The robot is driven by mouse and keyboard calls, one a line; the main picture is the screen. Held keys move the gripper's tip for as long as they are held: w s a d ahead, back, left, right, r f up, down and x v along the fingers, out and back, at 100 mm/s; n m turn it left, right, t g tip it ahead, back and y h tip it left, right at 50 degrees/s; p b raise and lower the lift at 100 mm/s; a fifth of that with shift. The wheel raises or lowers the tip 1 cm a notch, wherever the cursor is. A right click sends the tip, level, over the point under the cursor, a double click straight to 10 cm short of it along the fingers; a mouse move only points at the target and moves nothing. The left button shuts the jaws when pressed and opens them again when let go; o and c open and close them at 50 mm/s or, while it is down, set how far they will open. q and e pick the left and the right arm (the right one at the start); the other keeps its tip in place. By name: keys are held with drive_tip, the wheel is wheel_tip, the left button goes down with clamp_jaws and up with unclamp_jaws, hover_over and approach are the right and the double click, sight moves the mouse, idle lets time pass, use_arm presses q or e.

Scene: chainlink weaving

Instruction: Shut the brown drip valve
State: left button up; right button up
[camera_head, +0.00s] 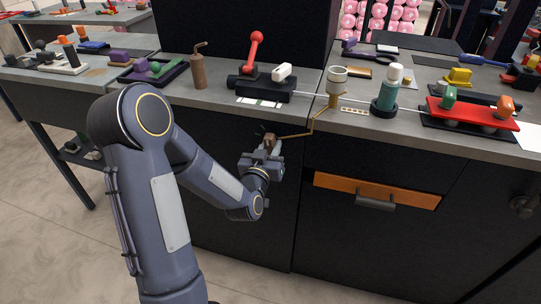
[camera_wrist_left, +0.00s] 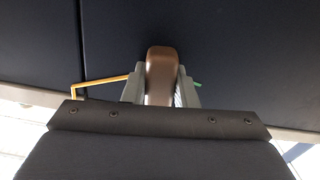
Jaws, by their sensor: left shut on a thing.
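The brown drip valve (camera_head: 269,140) shows as a small brown block in front of the dark cabinet, just below the counter edge. A thin brass pipe (camera_head: 312,127) runs from near it up to a cup-topped brass fitting (camera_head: 334,88) on the counter. My left gripper (camera_head: 266,148) is shut on the brown valve. In the left wrist view the brown valve (camera_wrist_left: 162,72) stands between the two grey fingers of the gripper (camera_wrist_left: 161,88), with the brass pipe to the left. The valve's exact turn cannot be told. My right gripper is not in view.
The counter (camera_head: 210,97) above holds a brown bottle (camera_head: 198,72), a black device with a red lever (camera_head: 252,52), a green-and-white bottle (camera_head: 385,92) and a red bar (camera_head: 470,114). An orange drawer front (camera_head: 340,185) with a handle is at right. The space before the cabinet is open.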

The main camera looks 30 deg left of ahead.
use_arm(q)
drive_tip(key=shift+m+b, duration=0.5)
drive_tip(key=shift+m, duration=0.1)
drive_tip(key=o, duration=1)
drive_tip(key=shift+s, duration=0.1)
drive_tip(key=b+v, duration=0.1)
drive_tip(key=v, duration=0.6)
drive_tip(key=shift+s, duration=0.35)
